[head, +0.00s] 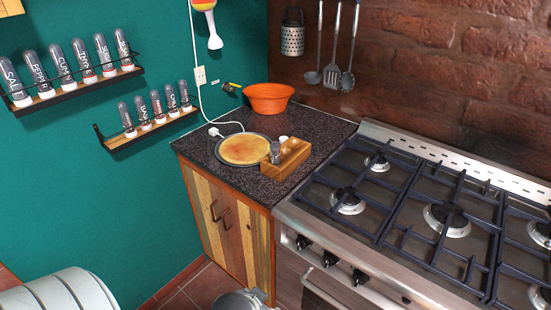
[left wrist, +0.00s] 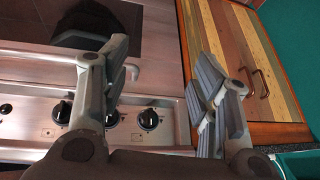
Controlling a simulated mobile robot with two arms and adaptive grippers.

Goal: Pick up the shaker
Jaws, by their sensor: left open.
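A small shaker (head: 275,152) with a grey top stands at the wooden caddy (head: 290,160) on the dark countertop, in the head view. The caddy partly hides its lower part. A small white-topped item (head: 283,140) shows just behind it. In the left wrist view my left gripper (left wrist: 160,80) is open, with nothing between its fingers. It faces the stove front and the cabinet doors, and the shaker is not in that view. My right gripper is not in view.
A round board with a flat yellow-brown top (head: 244,149) lies left of the caddy. An orange bowl (head: 268,98) stands behind. The gas stove (head: 325,225) adjoins the counter on the right. Wall racks (head: 75,88) hold several spice jars at left.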

